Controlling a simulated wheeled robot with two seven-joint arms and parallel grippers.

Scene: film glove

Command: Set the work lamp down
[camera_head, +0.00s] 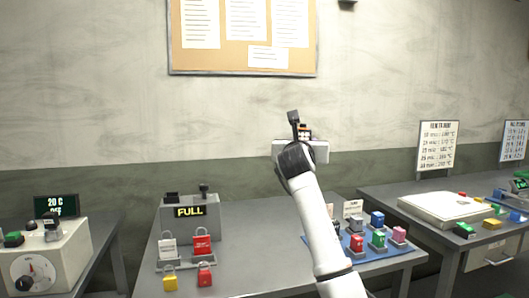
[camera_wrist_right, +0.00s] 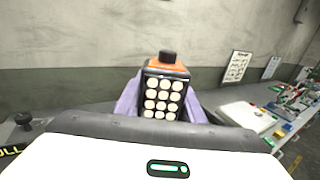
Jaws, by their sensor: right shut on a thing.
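The work lamp (camera_wrist_right: 162,92) is a small dark box with an orange top edge, a black knob and rows of round white lights. My right gripper (camera_wrist_right: 160,103) is shut on it, with a purple finger on each side in the right wrist view. In the head view, the lamp (camera_head: 305,132) shows only in part behind my right wrist, held up in front of the wall above the middle table. The lamp looks upright. My left gripper is not in view.
The middle table (camera_head: 262,246) holds a box with a FULL display (camera_head: 190,212), several padlocks and a blue mat (camera_head: 368,252) with small coloured blocks. A dial box (camera_head: 45,262) stands at left. The right table (camera_head: 400,203) holds a white slab (camera_head: 445,208). The middle table's centre is bare.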

